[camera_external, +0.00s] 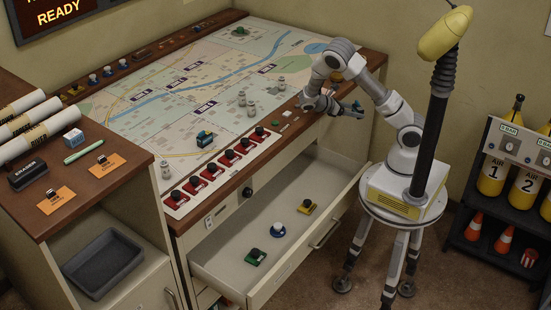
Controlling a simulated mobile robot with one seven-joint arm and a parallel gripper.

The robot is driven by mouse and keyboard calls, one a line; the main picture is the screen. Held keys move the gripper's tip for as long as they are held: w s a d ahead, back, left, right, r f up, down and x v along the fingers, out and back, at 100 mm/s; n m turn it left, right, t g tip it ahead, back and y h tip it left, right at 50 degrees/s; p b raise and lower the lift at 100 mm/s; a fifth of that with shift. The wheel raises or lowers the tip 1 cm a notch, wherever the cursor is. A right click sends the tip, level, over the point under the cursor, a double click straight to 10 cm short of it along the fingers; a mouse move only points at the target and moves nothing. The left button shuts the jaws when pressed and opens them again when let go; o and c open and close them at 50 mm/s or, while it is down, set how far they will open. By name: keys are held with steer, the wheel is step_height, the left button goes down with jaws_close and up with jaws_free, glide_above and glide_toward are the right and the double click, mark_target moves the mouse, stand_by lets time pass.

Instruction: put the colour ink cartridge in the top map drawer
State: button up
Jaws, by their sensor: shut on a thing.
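The top map drawer (229,249) is pulled out below the front edge of the console. Its pale floor holds a green-based piece (255,257), a blue-and-white piece (278,230) and a yellow-based piece (306,206), spaced apart. My gripper (348,108) is above the console's front right edge, beyond the far end of the drawer. It is shut on a small dark thing (357,106), which is too small to identify for certain as the colour ink cartridge. A small blue-and-dark block (205,138) lies on the map near the red button row.
Grey pieces (250,108) stand on the map. Air cylinders (490,175) stand right.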

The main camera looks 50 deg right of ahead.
steer(key=s+a+f+m+g+y+b, duration=0.4)
steer(key=s+f+m+y, duration=0.5)
steer(key=m+y, duration=0.6)
steer(key=w+m+t+y+b, duration=0.2)
steer(key=w+m+t+y, duration=0.4)
steer(key=m+t+y, duration=0.5)
steer(key=shift+w+a+f+m+t+h+b, duration=0.15)
steer(key=shift+w+a+f+m+h+b, duration=0.45)
steer(key=shift+w+a+f, duration=1)
steer(key=shift+w+a+f+m+t+b, duration=0.1)
steer(key=shift+w+a+f+m+b, duration=0.25)
steer(key=shift+w+a+f+b, duration=1.25)
steer(key=shift+w+a+f+m+t+h+b, duration=0.15)
steer(key=shift+w+a+f+m+h, duration=0.5)
steer(key=shift+f, duration=1.7)
steer(key=shift+a+y, duration=0.35)
steer(key=shift+f+b, duration=0.35)
steer(key=shift+f, duration=0.2)
